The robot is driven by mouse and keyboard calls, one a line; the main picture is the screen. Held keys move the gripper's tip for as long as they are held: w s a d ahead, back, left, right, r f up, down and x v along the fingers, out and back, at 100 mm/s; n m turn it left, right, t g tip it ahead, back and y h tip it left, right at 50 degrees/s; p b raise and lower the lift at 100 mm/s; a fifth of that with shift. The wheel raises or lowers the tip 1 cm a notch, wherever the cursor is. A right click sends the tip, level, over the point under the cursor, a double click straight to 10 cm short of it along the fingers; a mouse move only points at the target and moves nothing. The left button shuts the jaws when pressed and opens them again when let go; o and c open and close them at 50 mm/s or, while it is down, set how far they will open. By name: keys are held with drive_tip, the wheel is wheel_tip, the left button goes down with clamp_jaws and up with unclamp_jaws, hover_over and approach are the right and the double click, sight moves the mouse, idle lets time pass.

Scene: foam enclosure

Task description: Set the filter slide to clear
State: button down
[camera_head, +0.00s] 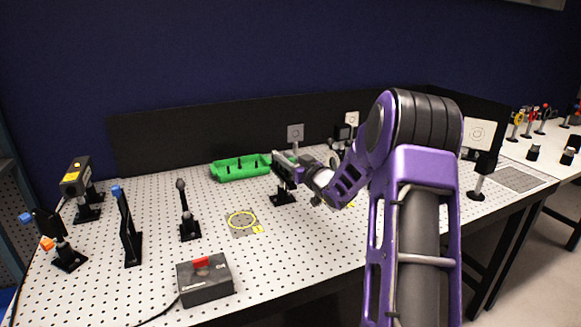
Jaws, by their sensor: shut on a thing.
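The filter slide (280,172) appears to be the dark mount with a pale bar along its top, standing on a short post on a black base near the middle of the perforated table. My purple arm reaches in from the right, and my gripper (299,168) is at this mount's right side. The gripper is shut on part of it, apparently the slide. The fingertips are small and blend with the mount, so the exact grip is unclear. Slide markings and its set position cannot be read.
A green tray (232,168) lies behind. A dark box with a red switch (205,279) sits at the front. Posts with optics stand at left, including a yellow-labelled unit (76,178). A white target (479,133) stands right.

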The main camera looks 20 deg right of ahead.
drive_tip(key=shift+r, duration=0.1)
drive_tip(key=c, duration=0.7)
unclamp_jaws()
drive_tip(key=shift+w, duration=0.15)
drive_tip(key=v, duration=1.7)
drive_tip(key=shift+s+d, duration=0.1)
drive_tip(key=shift+s, duration=0.1)
